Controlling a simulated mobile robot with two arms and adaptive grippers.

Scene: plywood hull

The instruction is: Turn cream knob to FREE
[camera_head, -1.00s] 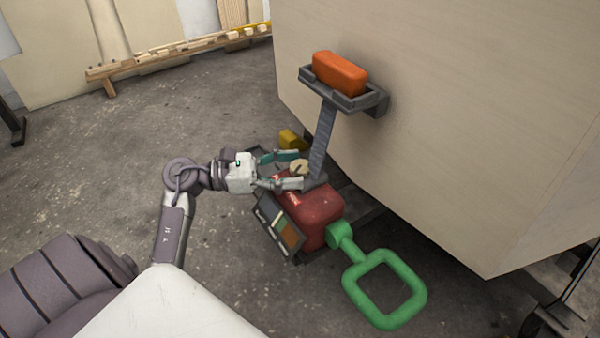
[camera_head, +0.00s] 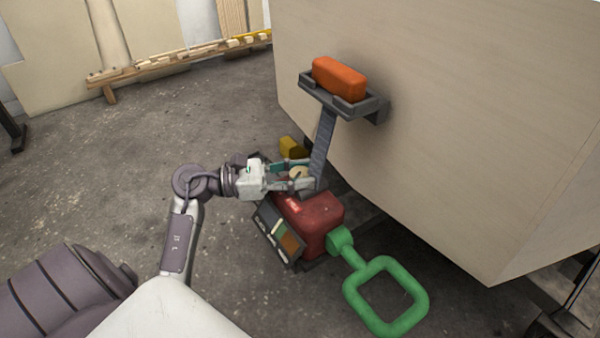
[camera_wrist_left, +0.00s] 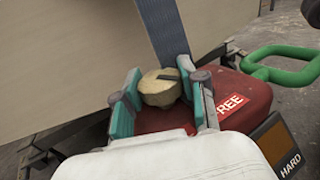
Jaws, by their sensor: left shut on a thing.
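The cream knob (camera_head: 297,173) sits on top of the red housing (camera_head: 318,212) and is partly hidden by my fingers. My left gripper (camera_head: 304,175) is shut on it, with one teal-padded finger on each side. In the left wrist view the knob (camera_wrist_left: 160,92) lies between the pads and has a dark mark on its top, toward the right. A red-and-white FREE label (camera_wrist_left: 230,106) is on the housing just right of the right finger. A HARD label (camera_wrist_left: 290,162) shows lower right on a dark panel with an orange patch. My right gripper is not in view.
A green loop handle (camera_head: 386,297) sticks out at the housing's front right. A grey strap (camera_head: 323,145) rises behind the knob to a bracket (camera_head: 345,102) holding an orange block (camera_head: 340,78). The plywood hull (camera_head: 450,130) stands close behind. Floor at left is open.

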